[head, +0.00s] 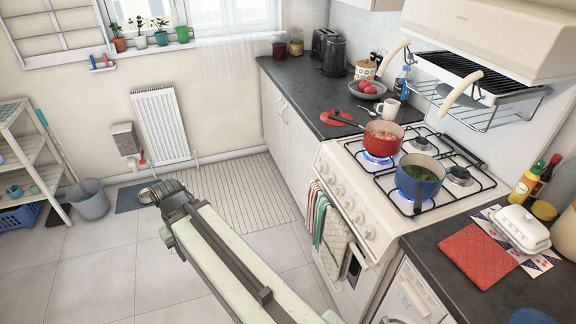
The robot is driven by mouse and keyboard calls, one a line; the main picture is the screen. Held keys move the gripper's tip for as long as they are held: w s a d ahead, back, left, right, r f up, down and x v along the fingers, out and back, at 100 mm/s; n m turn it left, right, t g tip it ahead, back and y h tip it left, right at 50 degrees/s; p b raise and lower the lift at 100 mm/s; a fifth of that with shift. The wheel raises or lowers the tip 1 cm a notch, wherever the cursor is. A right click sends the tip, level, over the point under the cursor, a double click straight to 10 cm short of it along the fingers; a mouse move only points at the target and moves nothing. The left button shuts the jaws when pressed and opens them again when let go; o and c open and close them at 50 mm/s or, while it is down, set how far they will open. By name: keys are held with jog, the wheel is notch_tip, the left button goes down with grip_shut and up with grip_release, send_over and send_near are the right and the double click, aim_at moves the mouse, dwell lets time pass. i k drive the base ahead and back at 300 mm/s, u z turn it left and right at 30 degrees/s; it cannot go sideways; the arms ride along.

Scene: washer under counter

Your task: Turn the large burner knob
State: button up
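The white stove (387,202) stands at the right of the head view, with a row of several round cream knobs (348,203) along its sloped front panel. The knobs look alike in size, so I cannot tell which one belongs to the large burner. Blue flame shows under the red pot (383,139) at the back left and under the blue pot (420,177) at the front. My arm reaches up from the bottom middle, left of the stove and apart from the knobs. I see no gripper fingers.
Striped and patterned towels (336,238) hang on the stove front below the knobs. A washer (408,297) sits under the right counter (437,247). A red cloth (478,256) lies on that counter. Open tiled floor (90,268) lies to the left.

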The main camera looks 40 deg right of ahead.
aim_at(331, 179)
jog(key=u, duration=0.05)
jog(key=i, duration=0.65)
jog(key=u, duration=0.4)
jog(key=i, duration=0.4)
jog(key=z, duration=0.2)
jog(key=k, duration=0.5)
jog(key=u, duration=0.15)
jog(key=i, duration=0.55)
jog(key=z, duration=0.2)
jog(key=k, duration=0.55)
jog(key=u, duration=0.1)
